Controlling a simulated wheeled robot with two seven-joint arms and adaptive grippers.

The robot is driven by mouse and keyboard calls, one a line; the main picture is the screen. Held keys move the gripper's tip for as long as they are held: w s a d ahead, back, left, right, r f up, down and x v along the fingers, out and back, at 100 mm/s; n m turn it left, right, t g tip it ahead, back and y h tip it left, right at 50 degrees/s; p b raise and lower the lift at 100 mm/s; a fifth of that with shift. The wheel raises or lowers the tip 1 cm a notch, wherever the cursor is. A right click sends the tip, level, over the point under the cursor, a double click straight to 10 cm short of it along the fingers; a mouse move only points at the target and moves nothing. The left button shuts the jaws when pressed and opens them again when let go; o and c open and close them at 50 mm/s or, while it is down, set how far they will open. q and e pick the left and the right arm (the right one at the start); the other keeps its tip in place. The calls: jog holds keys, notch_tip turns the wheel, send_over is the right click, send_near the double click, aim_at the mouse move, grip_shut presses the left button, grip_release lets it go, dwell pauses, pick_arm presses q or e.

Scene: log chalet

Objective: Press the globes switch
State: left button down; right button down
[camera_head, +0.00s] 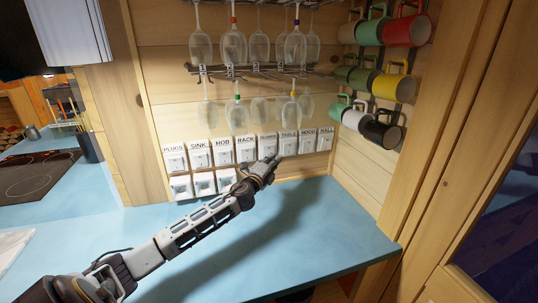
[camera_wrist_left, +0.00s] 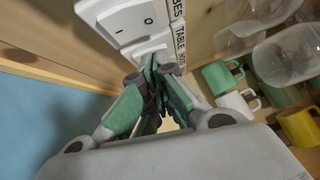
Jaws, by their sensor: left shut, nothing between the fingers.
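The globes switch (camera_head: 267,145) is a white wall switch in the upper row, between the rack switch (camera_head: 244,148) and the table switch (camera_head: 288,144). In the left wrist view, the globes switch (camera_wrist_left: 128,20) is a white rocker with dark marks, beside a label partly cut off to "BES". The table switch (camera_wrist_left: 152,46) is just below it there, partly behind the fingers. My left gripper (camera_head: 271,164) is shut and empty, close to the wall at the lower edge of these switches. It also shows in the left wrist view (camera_wrist_left: 155,75). I cannot tell whether it touches anything. My right gripper is out of view.
Several labelled switches line the wooden back wall, with sockets (camera_head: 203,184) below. Glasses (camera_head: 232,48) hang from a rack above. Mugs (camera_head: 381,132) hang at the right. The blue counter (camera_head: 330,230) is clear at the right; a hob (camera_head: 28,176) is at the left.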

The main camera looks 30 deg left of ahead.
aim_at(269, 151)
pick_arm(q)
jog(key=w+a, duration=0.2)
jog(key=a, duration=0.1)
jog(key=shift+w+r, duration=0.2)
jog(key=shift+r, duration=0.1)
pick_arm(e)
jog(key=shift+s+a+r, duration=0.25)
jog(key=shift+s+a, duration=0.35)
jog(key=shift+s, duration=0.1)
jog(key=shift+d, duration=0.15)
pick_arm(q)
jog(key=shift+w+a+r+p, duration=0.2)
jog(key=shift+r+p, duration=0.05)
jog(key=shift+p, duration=0.1)
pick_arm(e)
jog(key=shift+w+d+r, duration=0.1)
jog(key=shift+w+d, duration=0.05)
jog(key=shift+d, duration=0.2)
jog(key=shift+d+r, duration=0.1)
